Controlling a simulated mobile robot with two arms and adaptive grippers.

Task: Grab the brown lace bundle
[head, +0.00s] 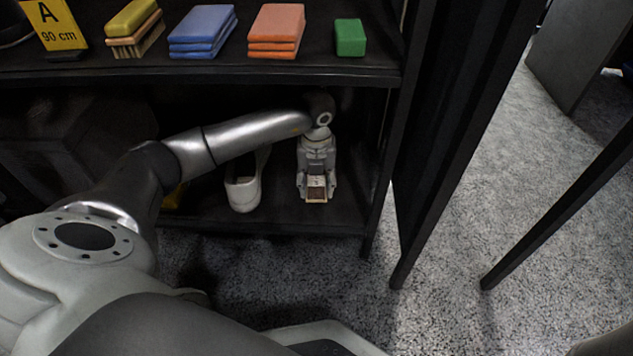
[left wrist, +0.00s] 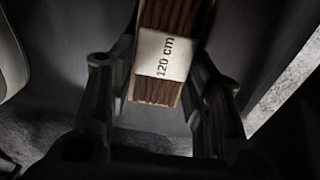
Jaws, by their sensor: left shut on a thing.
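The brown lace bundle (left wrist: 168,20) has a white paper band marked "120 cm" and shows in the left wrist view between the fingers of my left gripper (left wrist: 163,105). In the head view, the left gripper (head: 316,190) points down at the lower shelf, and a bit of the bundle (head: 316,196) shows between its fingertips. The left gripper is shut on the bundle. Most of the bundle is hidden by the gripper in the head view. The right gripper is not in view.
A white shoe (head: 243,190) stands left of the gripper on the lower shelf (head: 290,216). The upper shelf (head: 210,72) holds a brush (head: 133,30), blue cloths (head: 203,30), orange cloths (head: 276,30) and a green block (head: 350,37). Carpet (head: 450,250) lies open at right.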

